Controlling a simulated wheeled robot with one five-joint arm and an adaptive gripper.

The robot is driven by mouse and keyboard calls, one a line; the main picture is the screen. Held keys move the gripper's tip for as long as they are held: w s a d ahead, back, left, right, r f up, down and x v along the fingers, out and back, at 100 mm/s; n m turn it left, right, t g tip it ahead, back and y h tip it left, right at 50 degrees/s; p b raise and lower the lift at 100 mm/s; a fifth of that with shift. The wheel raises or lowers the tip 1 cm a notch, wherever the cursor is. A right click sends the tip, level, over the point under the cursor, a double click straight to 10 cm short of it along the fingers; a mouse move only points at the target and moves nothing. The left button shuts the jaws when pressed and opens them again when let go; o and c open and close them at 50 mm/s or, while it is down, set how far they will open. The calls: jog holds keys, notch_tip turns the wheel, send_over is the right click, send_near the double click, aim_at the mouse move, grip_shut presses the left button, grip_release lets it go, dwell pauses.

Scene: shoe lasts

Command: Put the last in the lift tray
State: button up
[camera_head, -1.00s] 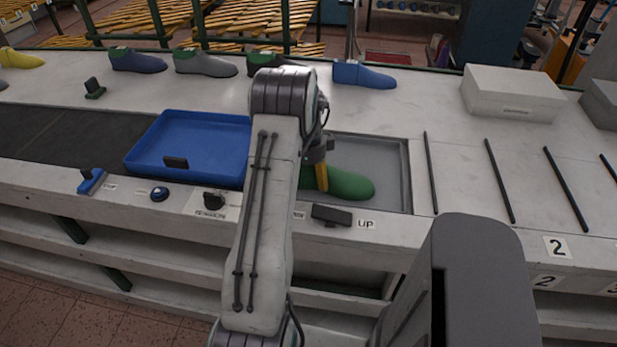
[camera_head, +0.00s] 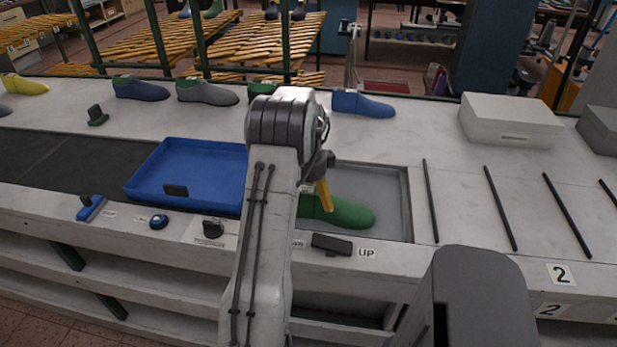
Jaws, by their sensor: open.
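A green last (camera_head: 347,213) lies on its side or sole in the grey recessed lift tray (camera_head: 393,190), its toe pointing right. Its left end is hidden behind my arm. My gripper (camera_head: 325,195) is open, with one yellow finger showing just above and in front of the last; the other finger is hidden. I cannot tell whether that finger touches the last.
A white box (camera_head: 510,120) stands at the back right. Black rods (camera_head: 500,208) lie right of the recess.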

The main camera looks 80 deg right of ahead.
notch_tip(320, 180, up, 8)
jog(key=shift+r, duration=0.1)
jog(key=shift+w+r, duration=0.15)
jog(key=shift+w, duration=0.05)
jog(key=w+a+r+n+h, duration=0.1)
jog(key=w+a+r+n, duration=0.4)
jog(key=w+a+n, duration=0.5)
jog(key=w+a+r+n+t, duration=0.1)
jog(key=w+a+r+n, duration=0.15)
jog(key=w+a, duration=0.35)
jog(key=w+a+r+n, duration=0.2)
jog(key=w+a+n, duration=0.2)
jog(key=a, duration=0.4)
jog(key=s+a+f+n+t, duration=0.1)
jog(key=s+a+n, duration=0.2)
jog(key=a+n, duration=0.6)
jog(key=s+a+f+n+t, duration=0.1)
jog(key=s+a+n, duration=0.3)
jog(key=a+n, duration=0.5)
jog(key=a+t, duration=0.1)
jog(key=a, duration=0.5)
jog(key=shift+a+f+n+y, duration=0.2)
jog(key=shift+f+n+y, duration=0.15)
jog(key=shift+y, duration=0.05)
jog(key=shift+w+r, duration=0.1)
